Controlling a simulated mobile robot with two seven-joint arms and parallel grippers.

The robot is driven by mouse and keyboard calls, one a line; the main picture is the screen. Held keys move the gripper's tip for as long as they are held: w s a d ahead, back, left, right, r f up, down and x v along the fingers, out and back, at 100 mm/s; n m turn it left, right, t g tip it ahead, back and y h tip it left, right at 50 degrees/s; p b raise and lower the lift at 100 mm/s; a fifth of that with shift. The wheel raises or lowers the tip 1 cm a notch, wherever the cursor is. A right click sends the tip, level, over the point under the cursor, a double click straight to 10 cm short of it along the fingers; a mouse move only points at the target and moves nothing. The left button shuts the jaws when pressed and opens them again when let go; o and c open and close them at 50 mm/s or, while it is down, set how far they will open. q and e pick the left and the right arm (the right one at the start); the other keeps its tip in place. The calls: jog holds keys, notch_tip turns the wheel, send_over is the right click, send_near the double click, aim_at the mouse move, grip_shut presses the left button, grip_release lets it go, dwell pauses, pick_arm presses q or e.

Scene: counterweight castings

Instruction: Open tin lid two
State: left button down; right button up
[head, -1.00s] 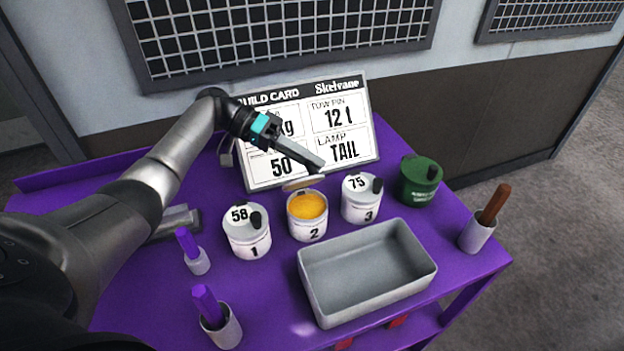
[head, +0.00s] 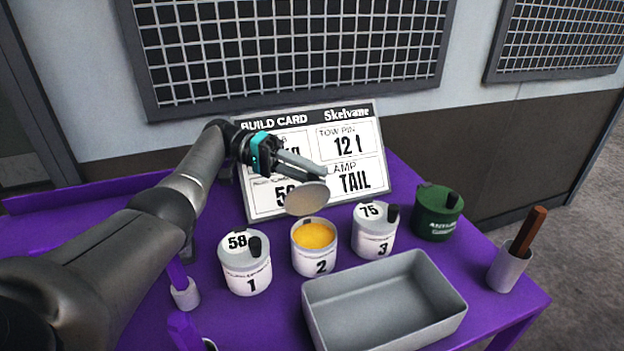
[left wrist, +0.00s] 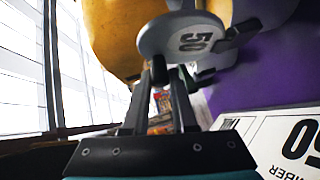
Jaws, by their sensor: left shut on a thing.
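Tin two (head: 315,258) is a white tin marked 2 on the purple table, open at the top with orange-yellow contents showing. Its round pale lid (head: 306,200) is off the tin, tilted steeply, above and behind its rim. My left gripper (head: 318,177) is shut on the lid's knob. In the left wrist view the lid (left wrist: 183,38) shows a label reading 50, at the gripper's fingertips (left wrist: 172,76). My right gripper is not in view.
Tin one (head: 246,275), marked 58, and tin three (head: 373,240), marked 75, stand lidded on either side. A green tin (head: 437,215) and a cup with a brown-handled tool (head: 508,270) are at right. A grey tray (head: 395,332) lies in front; a build card (head: 358,150) stands behind.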

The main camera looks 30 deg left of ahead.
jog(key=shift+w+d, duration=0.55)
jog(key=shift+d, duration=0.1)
pick_arm(q)
jog(key=c, duration=0.7)
grip_release()
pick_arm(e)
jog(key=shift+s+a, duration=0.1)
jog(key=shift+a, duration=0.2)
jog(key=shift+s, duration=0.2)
pick_arm(q)
jog(key=shift+r, duration=0.25)
notch_tip(320, 180, up, 20)
jog(key=p, duration=0.4)
jog(key=shift+f, duration=0.2)
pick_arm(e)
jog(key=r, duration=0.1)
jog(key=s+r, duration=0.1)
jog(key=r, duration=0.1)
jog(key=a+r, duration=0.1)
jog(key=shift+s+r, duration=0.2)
